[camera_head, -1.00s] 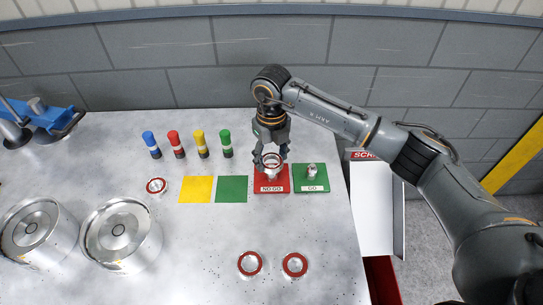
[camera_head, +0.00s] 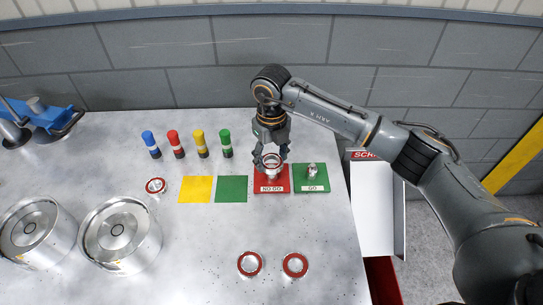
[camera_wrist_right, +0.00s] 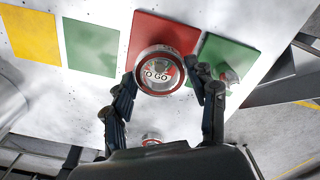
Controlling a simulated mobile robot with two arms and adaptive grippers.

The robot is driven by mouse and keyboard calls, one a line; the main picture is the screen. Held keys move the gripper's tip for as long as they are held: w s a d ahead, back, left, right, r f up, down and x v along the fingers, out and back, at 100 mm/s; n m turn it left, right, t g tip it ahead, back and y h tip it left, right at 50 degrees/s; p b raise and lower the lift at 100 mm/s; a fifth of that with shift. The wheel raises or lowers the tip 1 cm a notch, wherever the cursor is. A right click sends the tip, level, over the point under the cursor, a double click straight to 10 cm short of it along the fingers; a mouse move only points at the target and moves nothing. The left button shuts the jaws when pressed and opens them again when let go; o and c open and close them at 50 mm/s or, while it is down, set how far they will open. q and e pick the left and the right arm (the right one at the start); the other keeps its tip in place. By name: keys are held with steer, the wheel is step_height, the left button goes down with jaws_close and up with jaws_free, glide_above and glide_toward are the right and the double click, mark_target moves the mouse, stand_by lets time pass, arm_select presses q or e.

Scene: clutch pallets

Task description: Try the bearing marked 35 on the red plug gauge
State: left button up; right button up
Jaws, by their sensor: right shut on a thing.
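My right gripper (camera_head: 271,160) is shut on a silver bearing with a red ring (camera_head: 272,172), in front of the wall. It holds the bearing over the red NO GO plate (camera_head: 271,188). In the right wrist view the bearing (camera_wrist_right: 141,79) lies between the fingertips (camera_wrist_right: 164,84), and part of the NO GO label shows through its bore. The red gauge's plug is hidden or cannot be made out, so I cannot tell whether the bearing is around it. No number is readable on any bearing. My left gripper is not in view.
A green GO plate (camera_head: 322,184) with a silver plug stands right beside the red one. Yellow (camera_head: 195,189) and green (camera_head: 231,189) squares lie left. Several coloured cylinders (camera_head: 200,143) stand behind the squares.

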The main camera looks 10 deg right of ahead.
steer(key=shift+f+b, duration=0.3)
steer(key=shift+b, duration=0.15)
stand_by(0.5)
steer(key=o, duration=1.4)
steer(key=o, duration=0.3)
step_height(320, 180, up, 9)
steer(key=p, duration=0.4)
